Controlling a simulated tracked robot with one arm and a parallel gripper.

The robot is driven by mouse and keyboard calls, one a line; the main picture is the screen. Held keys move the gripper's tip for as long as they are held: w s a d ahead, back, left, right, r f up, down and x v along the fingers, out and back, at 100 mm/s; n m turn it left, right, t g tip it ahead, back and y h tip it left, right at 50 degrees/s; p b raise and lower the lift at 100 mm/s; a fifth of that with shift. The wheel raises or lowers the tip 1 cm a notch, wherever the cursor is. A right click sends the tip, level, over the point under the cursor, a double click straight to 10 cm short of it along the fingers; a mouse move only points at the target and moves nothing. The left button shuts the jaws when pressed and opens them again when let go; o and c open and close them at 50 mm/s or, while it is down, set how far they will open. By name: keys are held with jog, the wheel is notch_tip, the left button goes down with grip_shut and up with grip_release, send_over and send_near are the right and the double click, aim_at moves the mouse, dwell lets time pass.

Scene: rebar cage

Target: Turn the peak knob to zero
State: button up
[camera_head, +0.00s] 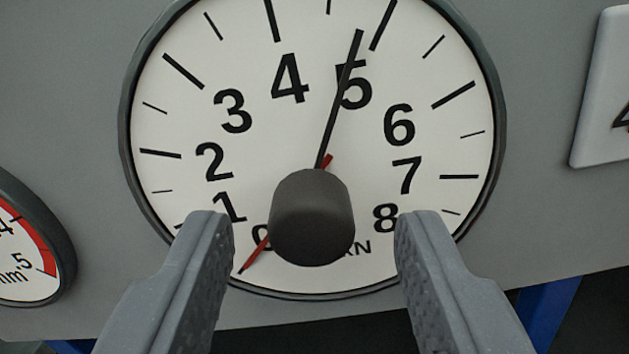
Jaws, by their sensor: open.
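The peak knob (312,218) is a dark grey round knob at the centre of a large white dial (310,120) with numbers from 0 to 8. The black needle (342,95) points up, just short of the long tick by the 5. A red needle (255,254) points down and left, past the 0; its short tail shows above the knob. My gripper (314,225) is open, with one finger on each side of the knob and a clear gap on both sides. The knob partly hides the 0 and the lettering at the bottom of the dial.
The dial sits in a dark rim on a grey panel (70,90). A smaller gauge (25,245) with a red band is at the left edge. A white plate (603,95) is at the right edge. Blue parts show below the panel.

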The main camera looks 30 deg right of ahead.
jog(key=shift+w+d+r, duration=0.1)
jog(key=shift+w+d, duration=0.25)
jog(key=shift+w, duration=0.15)
jog(key=shift+w+d, duration=0.3)
jog(key=shift+w, duration=0.05)
grip_shut()
jog(key=shift+d, duration=0.15)
